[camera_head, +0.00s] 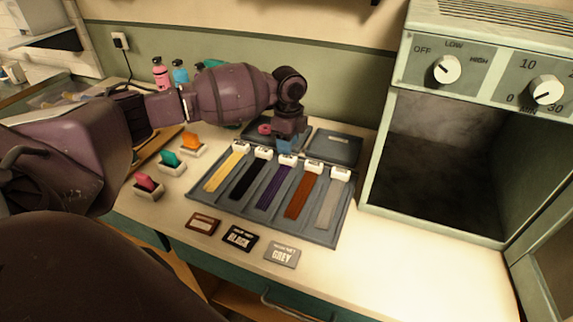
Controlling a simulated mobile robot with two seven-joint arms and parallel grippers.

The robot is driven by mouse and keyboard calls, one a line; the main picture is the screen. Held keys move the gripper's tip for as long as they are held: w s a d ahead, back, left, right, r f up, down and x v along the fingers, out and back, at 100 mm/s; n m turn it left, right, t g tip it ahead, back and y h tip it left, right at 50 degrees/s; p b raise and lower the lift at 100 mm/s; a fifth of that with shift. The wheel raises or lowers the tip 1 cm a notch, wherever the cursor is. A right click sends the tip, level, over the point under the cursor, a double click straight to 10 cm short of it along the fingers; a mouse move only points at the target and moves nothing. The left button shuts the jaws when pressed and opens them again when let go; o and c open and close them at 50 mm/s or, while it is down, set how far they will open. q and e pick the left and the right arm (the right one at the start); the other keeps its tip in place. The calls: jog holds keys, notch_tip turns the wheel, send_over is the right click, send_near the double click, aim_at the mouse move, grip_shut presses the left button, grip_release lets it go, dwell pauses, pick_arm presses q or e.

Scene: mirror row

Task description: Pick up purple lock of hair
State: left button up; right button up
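The purple lock of hair (273,188) lies in the middle of a grey tray (230,213), with a white tab (287,161) at its far end. A yellow lock (222,172) and a black lock (248,180) lie to its left. A red-brown lock (300,196) and a grey lock (328,205) lie to its right. My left gripper (287,148) points down just beyond the purple lock's tab, with something blue at its fingers. Whether it touches the tab, and whether its fingers are open, I cannot tell. My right gripper is not in view.
An oven-like box (455,140) with dials stands at the right. Pink (149,183), teal (171,160) and orange (192,143) pieces sit in white holders at the left. Small labelled cards (241,238) lie in front of the tray. The counter at the front right is clear.

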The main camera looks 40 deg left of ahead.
aim_at(288, 157)
pick_arm(q)
notch_tip(288, 157, down, 5)
jog(key=shift+w+r+b, duration=0.1)
jog(key=shift+b, duration=0.25)
grip_shut()
